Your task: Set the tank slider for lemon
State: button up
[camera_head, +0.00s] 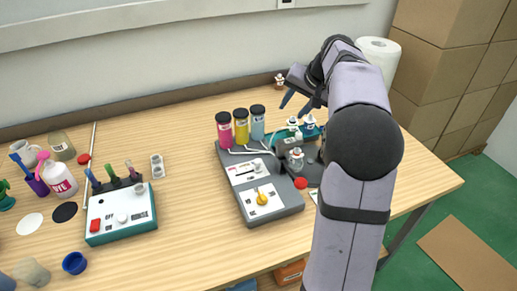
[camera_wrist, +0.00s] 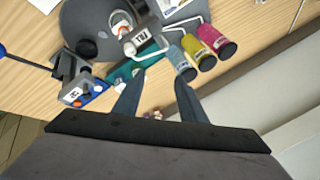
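The grey perfume machine (camera_head: 275,217) stands on the table, with a pink tank (camera_head: 224,132), a yellow tank (camera_head: 241,127) and a blue tank (camera_head: 257,123) along its back. Its white upper panel (camera_head: 243,179) carries a small pale slider (camera_head: 258,165); the labels are too small to read. My gripper (camera_head: 294,105) is open and empty, in the air behind and right of the tanks, away from the slider. The wrist view shows the spread fingers (camera_wrist: 158,80) with the blue tank (camera_wrist: 182,63), yellow tank (camera_wrist: 199,54) and pink tank (camera_wrist: 216,39) beyond them. The slider does not show there.
A yellow dial (camera_head: 262,198) sits on the lower panel. Small bottles (camera_head: 309,124) stand right of the tanks, near my arm. A paper roll (camera_head: 379,55) stands behind my arm.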

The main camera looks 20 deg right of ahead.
jog(key=a+f+n+g+y+p, duration=0.1)
jog(key=a+f+n+g+p, duration=0.1)
jog(key=a+n, duration=0.3)
jog(key=n+g+h+p, duration=0.2)
jog(key=n+g+p, duration=0.2)
jog(key=n, duration=0.3)
send_over(258, 161)
notch_tip(258, 161, down, 7)
jog(key=shift+w+a+r, duration=0.15)
jog(key=shift+a+f+n+p, duration=0.1)
jog(key=shift+f+n+p, duration=0.25)
jog(key=shift+n, duration=0.25)
jog(key=shift+f, duration=0.25)
jog(key=shift+f+p, duration=1.2)
jog(key=shift+f, duration=2.45)
